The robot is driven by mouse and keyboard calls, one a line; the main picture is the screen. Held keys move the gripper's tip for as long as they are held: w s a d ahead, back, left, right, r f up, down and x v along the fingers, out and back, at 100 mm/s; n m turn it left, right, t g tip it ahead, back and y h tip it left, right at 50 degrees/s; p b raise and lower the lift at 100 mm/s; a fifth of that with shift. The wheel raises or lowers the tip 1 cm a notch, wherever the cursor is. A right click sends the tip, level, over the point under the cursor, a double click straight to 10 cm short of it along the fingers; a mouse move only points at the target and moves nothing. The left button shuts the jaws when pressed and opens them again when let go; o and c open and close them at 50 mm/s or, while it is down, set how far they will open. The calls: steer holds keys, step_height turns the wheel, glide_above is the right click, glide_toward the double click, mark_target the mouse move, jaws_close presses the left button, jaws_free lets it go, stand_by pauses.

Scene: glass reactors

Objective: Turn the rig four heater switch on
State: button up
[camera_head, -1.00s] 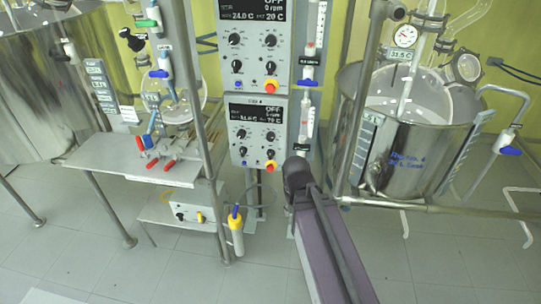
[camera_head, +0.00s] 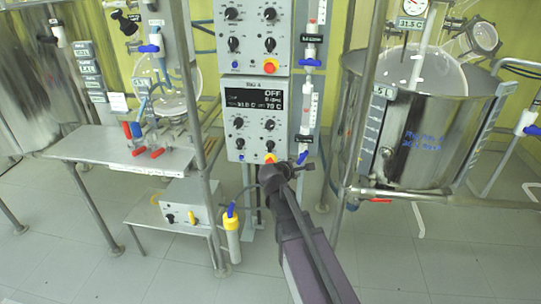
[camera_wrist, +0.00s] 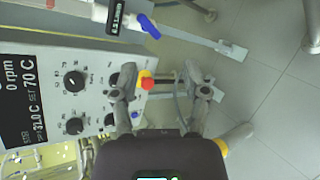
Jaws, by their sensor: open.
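The rig 4 control panel (camera_head: 254,121) is the lower of two grey panels in the head view. Below are black knobs in two rows, a blue button (camera_head: 239,156) and a red-and-yellow stop button (camera_head: 269,158). No knob's label is legible, so I cannot tell which is the heater switch. My gripper (camera_head: 285,168) is at the panel's lower right corner. In the wrist view its open, empty fingers (camera_wrist: 162,88) flank the stop button (camera_wrist: 147,82); two knobs (camera_wrist: 75,81) (camera_wrist: 74,126) lie left of them.
A similar panel (camera_head: 240,45) is directly above. Tubes with blue valves (camera_head: 305,138) run right of the panels. A metal vessel (camera_head: 425,135) stands right, a steel shelf (camera_head: 120,146) left. A yellow-capped bottle (camera_head: 231,235) hangs below. Grey floor (camera_head: 420,265) is open in front.

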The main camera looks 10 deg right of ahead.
steer(key=w+a+f+n+t+b, duration=0.2)
steer(key=w+a+n+t+b, duration=0.1)
steer(key=w+n+b, duration=0.25)
steer(key=n+t+y+b, duration=0.2)
steer(key=n+t+b, duration=0.35)
steer(key=n, duration=0.55)
glide_toward(270, 144)
steer(key=v, duration=0.3)
steer(key=shift+r+g, duration=0.45)
steer(key=shift+r, duration=0.05)
steer(key=shift+w, duration=0.2)
steer(key=x, duration=1.3)
steer(key=shift+w+f, duration=0.15)
steer(key=shift+w, duration=0.15)
